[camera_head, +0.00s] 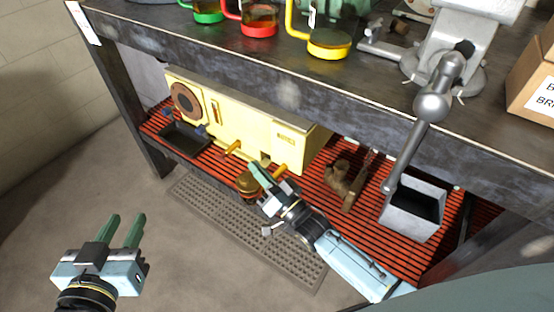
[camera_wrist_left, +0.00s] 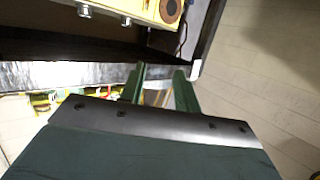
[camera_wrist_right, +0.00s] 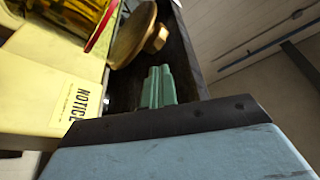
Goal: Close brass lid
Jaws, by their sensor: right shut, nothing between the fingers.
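The brass lid (camera_wrist_right: 130,36) is a round disc with a knob (camera_wrist_right: 157,39), standing swung out beside a yellow, red-rimmed opening (camera_wrist_right: 80,15) of the cream machine. In the head view the lid (camera_head: 247,184) is a small brass round at the machine's front, partly behind my right gripper. My right gripper (camera_head: 259,174) is shut and empty close to the lid; in the right wrist view its fingers (camera_wrist_right: 158,85) are together just below the disc. I cannot tell whether they touch it. My left gripper (camera_head: 126,218) is open and empty, away at the lower left.
The cream machine (camera_head: 240,118) stands on a red slatted shelf (camera_head: 330,205) under a dark worktop (camera_head: 290,70). A black tray (camera_head: 185,140), a brass fitting (camera_head: 340,180) and a grey bin (camera_head: 412,212) share the shelf. A vise (camera_head: 445,75) is above. Floor at left is clear.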

